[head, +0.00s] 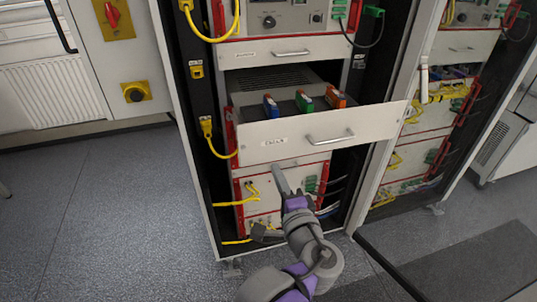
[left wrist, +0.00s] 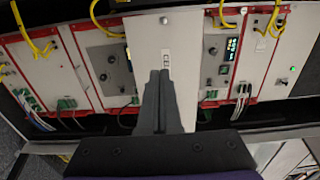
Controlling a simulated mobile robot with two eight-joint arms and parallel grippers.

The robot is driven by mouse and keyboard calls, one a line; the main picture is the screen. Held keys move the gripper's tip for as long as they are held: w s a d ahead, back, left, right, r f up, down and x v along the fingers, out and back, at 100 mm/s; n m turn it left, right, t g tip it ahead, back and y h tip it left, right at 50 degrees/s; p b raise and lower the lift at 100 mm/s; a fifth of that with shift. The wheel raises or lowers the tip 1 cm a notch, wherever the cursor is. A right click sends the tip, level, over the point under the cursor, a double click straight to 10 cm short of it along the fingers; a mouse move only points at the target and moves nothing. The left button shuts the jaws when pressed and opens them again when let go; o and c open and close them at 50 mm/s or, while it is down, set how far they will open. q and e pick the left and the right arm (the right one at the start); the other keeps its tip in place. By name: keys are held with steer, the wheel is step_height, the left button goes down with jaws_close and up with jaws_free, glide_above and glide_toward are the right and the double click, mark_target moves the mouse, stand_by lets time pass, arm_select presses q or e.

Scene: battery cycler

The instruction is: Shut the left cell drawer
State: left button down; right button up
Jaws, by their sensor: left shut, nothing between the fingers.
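The left cell drawer (head: 290,135) is pulled out of the left rack, showing a white front, a label and a bar handle (head: 330,137). Blue (head: 271,107), green (head: 304,101) and orange (head: 335,97) cells stand in it. My left gripper (head: 279,177) is shut and empty, with its tips just below the drawer front's lower edge in the head view. In the left wrist view, the shut fingers (left wrist: 158,100) overlap the white labelled front (left wrist: 165,35). I cannot tell whether they touch it. My right gripper is not in view.
A red-edged panel with yellow cables (head: 255,190) sits below the drawer. Another white unit (head: 270,52) is above it. A second rack (head: 425,120) stands to the right, with an open frame edge between. The grey floor (head: 100,220) at left is clear.

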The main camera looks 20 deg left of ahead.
mark_target(251, 118)
arm_select(q)
steer(key=x, duration=0.7)
steer(key=shift+w+a, duration=0.15)
steer(key=shift+w, duration=0.05)
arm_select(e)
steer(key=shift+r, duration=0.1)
